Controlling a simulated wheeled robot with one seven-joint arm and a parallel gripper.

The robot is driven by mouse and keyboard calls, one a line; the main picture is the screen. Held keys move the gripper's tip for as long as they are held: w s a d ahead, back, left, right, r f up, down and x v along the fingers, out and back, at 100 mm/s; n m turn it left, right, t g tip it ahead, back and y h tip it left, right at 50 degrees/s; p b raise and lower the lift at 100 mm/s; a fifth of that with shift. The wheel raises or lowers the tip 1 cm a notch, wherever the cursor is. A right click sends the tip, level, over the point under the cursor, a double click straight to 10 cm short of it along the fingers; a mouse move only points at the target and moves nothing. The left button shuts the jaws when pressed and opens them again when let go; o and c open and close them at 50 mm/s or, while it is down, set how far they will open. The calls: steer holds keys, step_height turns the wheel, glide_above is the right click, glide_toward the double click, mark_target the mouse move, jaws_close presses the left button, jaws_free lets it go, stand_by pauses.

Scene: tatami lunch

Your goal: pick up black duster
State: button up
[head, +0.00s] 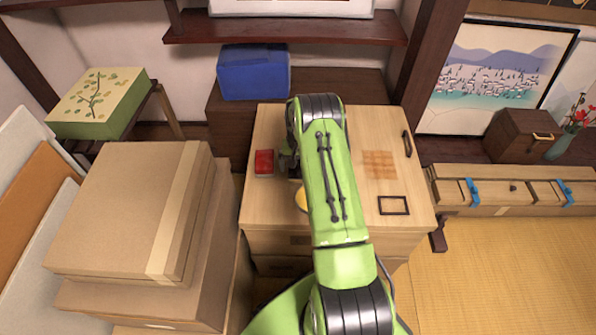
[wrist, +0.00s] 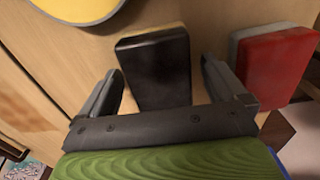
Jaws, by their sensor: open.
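The black duster (wrist: 155,72) shows in the wrist view as a dark block with a pale far edge, lying on the wooden cabinet top. My gripper (wrist: 162,66) is open, with one finger on each side of the duster. A gap shows between the duster and each finger, and the near end of the duster meets the gripper's palm edge in the picture; I cannot tell whether they touch. In the head view my gripper (head: 287,160) is at the left of the cabinet top, partly behind my arm, and I cannot make out the duster there.
A red block (head: 263,162) lies just left of my gripper; it also shows in the wrist view (wrist: 278,66), close outside the right finger. A yellow round object (head: 301,200) is nearer the front. A dark frame (head: 393,205) lies at right. Cardboard boxes (head: 130,210) stand left.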

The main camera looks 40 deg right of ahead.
mark_target(298, 164)
steer(key=c, duration=1.2)
step_height(298, 164, up, 10)
steer(key=p, duration=0.3)
steer(key=shift+r+p, duration=0.1)
steer(key=shift+p, duration=0.25)
steer(key=o, duration=0.6)
steer(key=shift+c, duration=0.2)
steer(key=c, duration=0.3)
